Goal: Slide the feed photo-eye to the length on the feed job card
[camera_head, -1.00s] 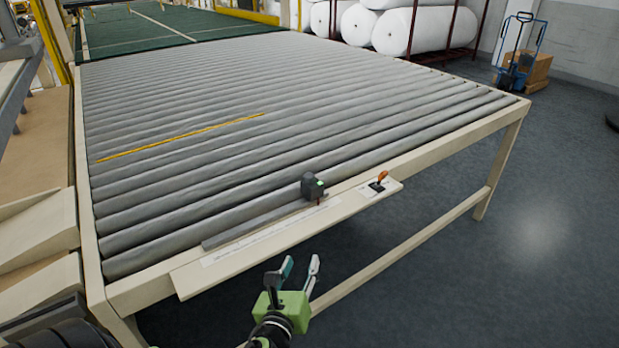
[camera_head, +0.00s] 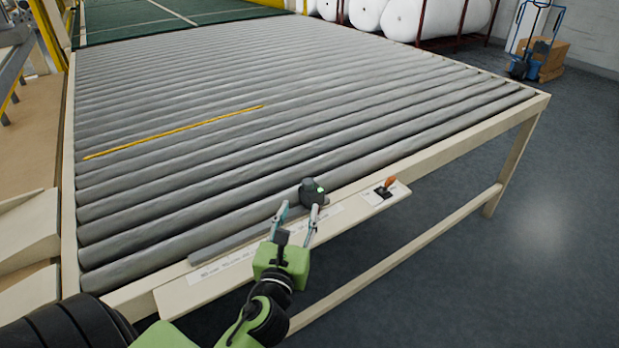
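The feed photo-eye (camera_head: 312,192) is a dark block with a small green light on top. It sits at the right part of a grey rail (camera_head: 226,243) along the near edge of the roller table. A white scale strip (camera_head: 222,266) with small print lies in front of the rail. My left gripper (camera_head: 299,212) is open, its fingertips just in front of the photo-eye, one finger to each side. I cannot tell whether they touch it. I cannot make out a feed job card. My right gripper is not in view.
An orange-handled switch (camera_head: 389,184) stands on the ledge right of the photo-eye. The roller table (camera_head: 290,130) is bare except for a yellow line (camera_head: 172,132) across it. White rolls (camera_head: 455,17) on a rack and a blue hand truck (camera_head: 530,45) stand behind. The right floor is clear.

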